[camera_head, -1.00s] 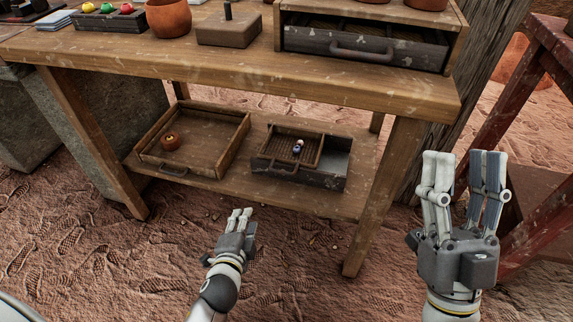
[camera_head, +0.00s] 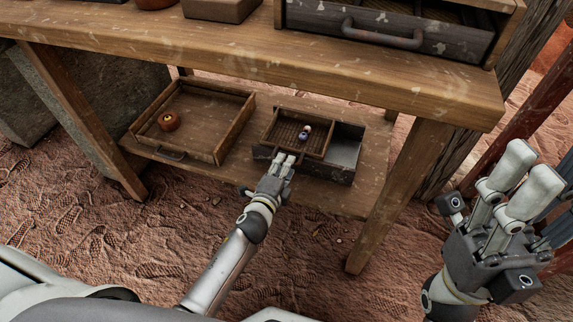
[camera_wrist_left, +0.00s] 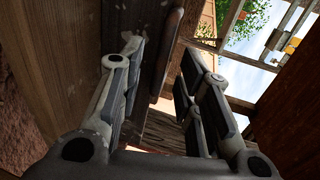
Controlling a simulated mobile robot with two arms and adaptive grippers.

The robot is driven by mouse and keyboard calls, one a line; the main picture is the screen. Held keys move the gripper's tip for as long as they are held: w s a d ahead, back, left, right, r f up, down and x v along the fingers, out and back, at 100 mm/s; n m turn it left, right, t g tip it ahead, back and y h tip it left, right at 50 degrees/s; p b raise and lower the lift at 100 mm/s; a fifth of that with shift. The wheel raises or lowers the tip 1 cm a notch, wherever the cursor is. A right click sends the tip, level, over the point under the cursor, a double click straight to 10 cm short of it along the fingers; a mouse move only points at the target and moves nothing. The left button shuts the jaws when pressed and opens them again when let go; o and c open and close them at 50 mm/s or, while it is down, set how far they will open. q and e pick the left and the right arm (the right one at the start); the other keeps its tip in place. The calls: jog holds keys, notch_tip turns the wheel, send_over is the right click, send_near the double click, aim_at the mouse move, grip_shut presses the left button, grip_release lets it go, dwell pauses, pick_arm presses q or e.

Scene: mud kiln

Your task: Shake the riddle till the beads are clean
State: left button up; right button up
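The riddle (camera_head: 276,128) is a small wooden sieve set in the left part of a dark tray (camera_head: 327,173) on the lower shelf. A few beads (camera_head: 305,131), pale and dark, lie in it; their dirt is too small to judge. My left gripper (camera_head: 285,158) is at the front edge of the riddle, fingertips over the tray's front wall. In the left wrist view its fingers (camera_wrist_left: 163,60) are spread apart, with a dark wooden bar or edge between them; contact cannot be told. My right gripper (camera_head: 530,180) is open and empty at the right, away from the shelf.
A wooden tray (camera_head: 220,149) with a small orange-brown pot (camera_head: 169,121) sits left on the shelf. The table top (camera_head: 250,60) hangs over the shelf, and a table leg (camera_head: 400,190) stands right of the dark tray. A drawer (camera_head: 400,38) is above. The ground in front is clear.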

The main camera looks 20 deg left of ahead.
pick_arm(q)
jog(key=shift+x, duration=1.2)
jog(key=shift+c, duration=0.5)
grip_shut()
